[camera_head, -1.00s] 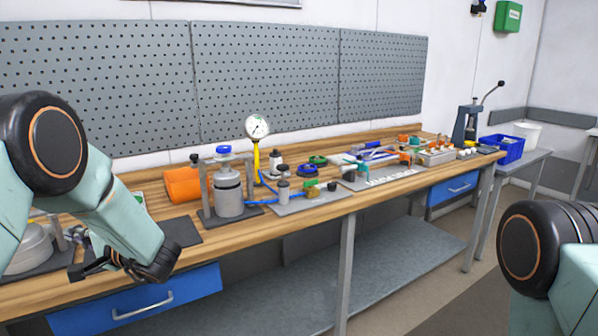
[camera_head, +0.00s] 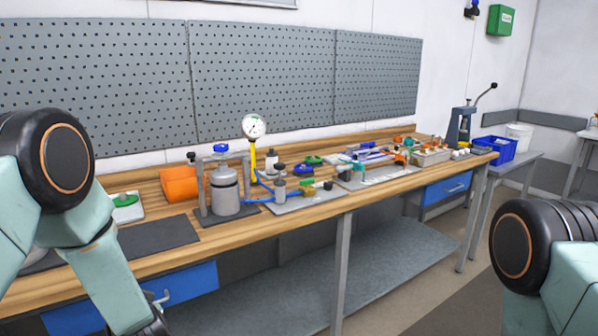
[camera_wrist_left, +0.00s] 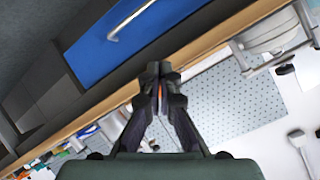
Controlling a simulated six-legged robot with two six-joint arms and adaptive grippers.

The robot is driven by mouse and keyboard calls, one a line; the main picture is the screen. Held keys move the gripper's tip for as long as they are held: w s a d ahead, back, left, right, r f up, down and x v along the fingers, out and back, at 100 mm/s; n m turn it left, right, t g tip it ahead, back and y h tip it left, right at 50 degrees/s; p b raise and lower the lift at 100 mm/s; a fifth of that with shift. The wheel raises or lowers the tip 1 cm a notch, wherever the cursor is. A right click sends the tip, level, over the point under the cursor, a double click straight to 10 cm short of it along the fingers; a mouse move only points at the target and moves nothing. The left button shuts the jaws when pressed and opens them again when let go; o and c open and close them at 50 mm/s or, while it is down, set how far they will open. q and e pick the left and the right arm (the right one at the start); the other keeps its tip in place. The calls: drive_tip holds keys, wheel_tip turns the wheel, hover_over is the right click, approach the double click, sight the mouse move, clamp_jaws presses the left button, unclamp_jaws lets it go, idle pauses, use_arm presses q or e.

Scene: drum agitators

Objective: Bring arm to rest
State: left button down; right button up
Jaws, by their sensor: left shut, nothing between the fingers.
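My left arm comes in from the left in the head view, bent at its black elbow joint, with the forearm pointing down in front of the bench. The left gripper is cut off or hidden there. In the left wrist view my left gripper (camera_wrist_left: 158,72) is shut with its fingertips together and nothing between them. It is in front of the workbench edge, close to the blue drawer. My right arm shows only as a black joint and a pale green link at the right edge of the head view. The right gripper is not seen.
The wooden workbench (camera_head: 158,262) has a blue drawer (camera_head: 190,283) close by my left forearm. On it stand a grey canister (camera_head: 225,190), a pressure gauge (camera_head: 254,127), an orange item (camera_head: 180,186) and a dark mat (camera_head: 157,243). A blue crate (camera_head: 503,149) stands at the far right.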

use_arm(q)
drive_tip(key=s+d+f+g+h+b, duration=0.1)
drive_tip(key=s+d+f+g+h, duration=0.1)
drive_tip(key=s+d+f, duration=0.5)
drive_tip(key=s+d+f+g+h+b, duration=0.1)
drive_tip(key=s+d+f+g+h, duration=0.15)
drive_tip(key=s+f, duration=0.45)
drive_tip(key=s+d+f+g+h, duration=0.2)
drive_tip(key=s+d+f+h, duration=0.15)
drive_tip(key=s, duration=0.65)
drive_tip(key=s+d+f+g+b, duration=0.1)
drive_tip(key=s+d, duration=0.1)
drive_tip(key=s, duration=0.5)
drive_tip(key=s+d+f+g+b, duration=0.1)
drive_tip(key=s+f+g, duration=0.1)
drive_tip(key=s, duration=0.4)
drive_tip(key=shift+s+d+m+h, duration=0.3)
drive_tip(key=shift+s+d+m, duration=0.1)
drive_tip(key=shift+s, duration=0.15)
drive_tip(key=shift+a, duration=0.1)
